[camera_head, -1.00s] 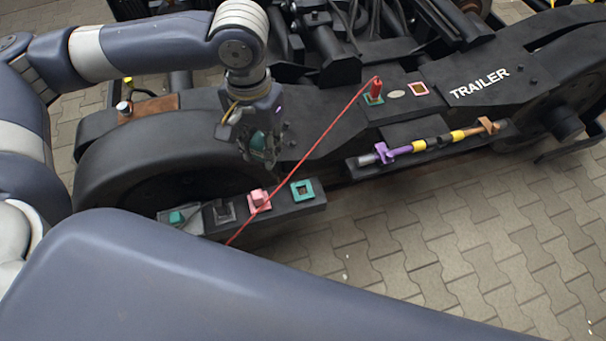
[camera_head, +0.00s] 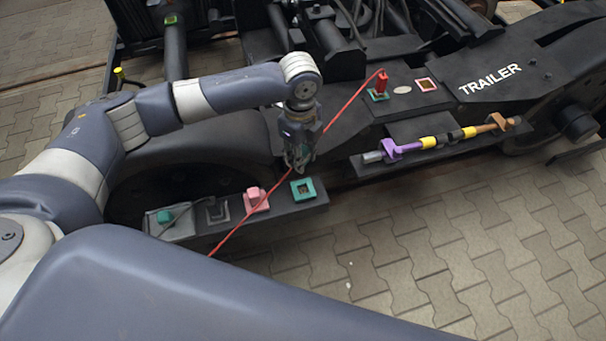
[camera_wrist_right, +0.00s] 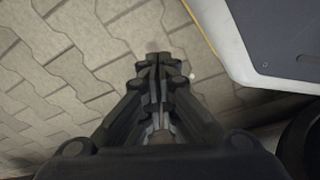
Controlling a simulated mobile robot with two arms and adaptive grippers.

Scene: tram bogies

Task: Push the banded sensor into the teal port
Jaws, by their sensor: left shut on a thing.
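The teal port (camera_head: 303,189) is a square teal frame with a dark opening at the right end of the low black shelf. My left gripper (camera_head: 298,163) is just above and behind it, pointing down. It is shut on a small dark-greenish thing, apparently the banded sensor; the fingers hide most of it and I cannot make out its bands. A gap seems to remain between the fingertips and the port. In the right wrist view my right gripper (camera_wrist_right: 158,70) has its fingers together, with nothing visible between them, over paving.
The black shelf (camera_head: 285,208) also bears a pink socket (camera_head: 257,200), a black one (camera_head: 215,210) and a teal plug (camera_head: 164,216). A red cable (camera_head: 240,231) crosses beside the port. Paving lies clear at right.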

